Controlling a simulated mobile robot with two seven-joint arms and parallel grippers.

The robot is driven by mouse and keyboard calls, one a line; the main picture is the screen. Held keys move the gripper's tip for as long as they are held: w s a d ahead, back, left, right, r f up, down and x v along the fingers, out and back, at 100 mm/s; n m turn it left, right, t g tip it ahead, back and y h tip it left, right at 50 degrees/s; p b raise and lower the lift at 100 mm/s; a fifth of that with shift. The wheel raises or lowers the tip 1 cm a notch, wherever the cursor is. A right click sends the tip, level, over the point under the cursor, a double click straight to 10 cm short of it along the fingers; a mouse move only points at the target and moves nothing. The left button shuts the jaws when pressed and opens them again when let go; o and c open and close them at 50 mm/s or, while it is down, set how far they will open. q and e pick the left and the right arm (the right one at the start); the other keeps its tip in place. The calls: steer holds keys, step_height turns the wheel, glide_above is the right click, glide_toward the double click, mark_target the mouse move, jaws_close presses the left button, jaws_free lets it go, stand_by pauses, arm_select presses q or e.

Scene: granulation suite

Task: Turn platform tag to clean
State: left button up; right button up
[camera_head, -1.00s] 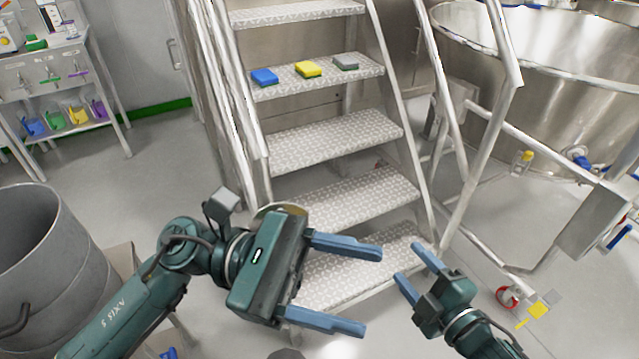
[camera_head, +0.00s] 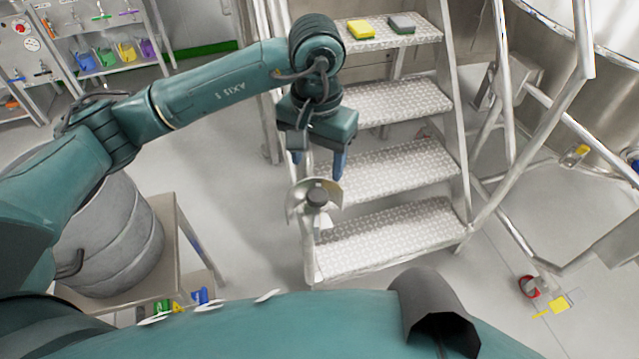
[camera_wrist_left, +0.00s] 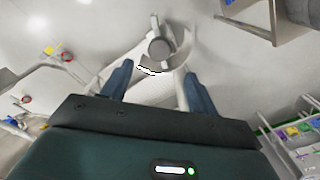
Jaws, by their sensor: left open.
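The platform tag (camera_head: 297,203) appears to be the pale round plate with a dark central knob (camera_head: 317,197), at the lower front end of the stairs' left rail. The plate shows again in the left wrist view (camera_wrist_left: 184,46), just beyond the fingertips. I cannot read any marking on it. My left gripper (camera_head: 318,166) points down at it from above, its two blue fingers apart and nothing between them. In the left wrist view the left gripper (camera_wrist_left: 159,73) is open, with the knob between and ahead of its fingers. My right gripper is out of view.
Metal steps (camera_head: 390,165) rise behind the plate, with a yellow sponge (camera_head: 360,29) and a grey sponge (camera_head: 402,23) on a tread. A grey drum (camera_head: 110,240) stands at left on a stand. A steel tank is at upper right.

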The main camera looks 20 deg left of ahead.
mark_target(318, 194)
arm_select(q)
step_height(318, 194, down, 8)
steer(key=shift+f+p, duration=0.1)
steer(key=shift+p, duration=0.2)
steer(key=c, duration=1)
